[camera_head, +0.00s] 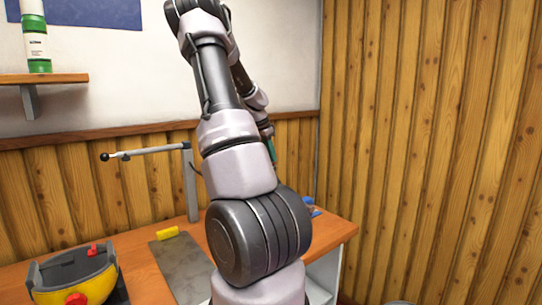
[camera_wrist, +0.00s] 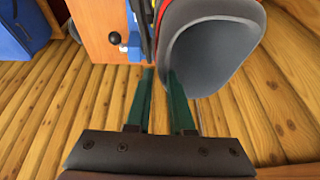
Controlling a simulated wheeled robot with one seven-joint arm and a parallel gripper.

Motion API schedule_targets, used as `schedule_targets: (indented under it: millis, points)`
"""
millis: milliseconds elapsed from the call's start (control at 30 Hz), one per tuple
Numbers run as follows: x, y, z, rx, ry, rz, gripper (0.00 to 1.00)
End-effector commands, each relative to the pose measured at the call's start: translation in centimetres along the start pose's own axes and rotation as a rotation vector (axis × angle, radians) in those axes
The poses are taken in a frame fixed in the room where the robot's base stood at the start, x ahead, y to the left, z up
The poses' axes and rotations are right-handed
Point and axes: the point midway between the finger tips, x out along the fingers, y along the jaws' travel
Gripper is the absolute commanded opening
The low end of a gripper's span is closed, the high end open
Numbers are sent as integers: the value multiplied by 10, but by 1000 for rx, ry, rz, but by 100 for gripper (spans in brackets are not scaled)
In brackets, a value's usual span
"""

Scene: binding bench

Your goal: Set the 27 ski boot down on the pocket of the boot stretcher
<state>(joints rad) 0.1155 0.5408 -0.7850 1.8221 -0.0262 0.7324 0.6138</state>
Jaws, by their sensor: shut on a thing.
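In the wrist view, my gripper (camera_wrist: 160,75) has its two teal fingers closed at the edge of a large grey piece with a dark and red rim (camera_wrist: 215,45), which I take to be the ski boot. No 27 mark shows, and the exact grip point is hard to see. In the head view my arm hides the boot, and only a sliver of my gripper (camera_head: 271,150) shows. A yellow and dark device with red knobs (camera_head: 75,278) stands at the bench's left. It may be the boot stretcher; its pocket cannot be told for certain.
The orange bench (camera_head: 145,262) carries a grey mat (camera_head: 178,262), a yellow block (camera_head: 168,232) and a grey post with a side arm (camera_head: 191,180). A blue object (camera_wrist: 22,30) shows in the wrist view.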

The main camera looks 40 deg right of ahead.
Motion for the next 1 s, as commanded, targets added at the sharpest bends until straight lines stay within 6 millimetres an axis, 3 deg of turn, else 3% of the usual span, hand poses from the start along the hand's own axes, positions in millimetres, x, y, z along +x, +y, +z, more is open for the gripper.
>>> schedule_targets:
  millis: [667,700,767,1000]
  points:
    - [6,0,1,2,2,-3,0]
    - [6,0,1,2,2,-3,32]
    - [6,0,2,1,2,-3,55]
    - [6,0,2,1,1,-1,56]
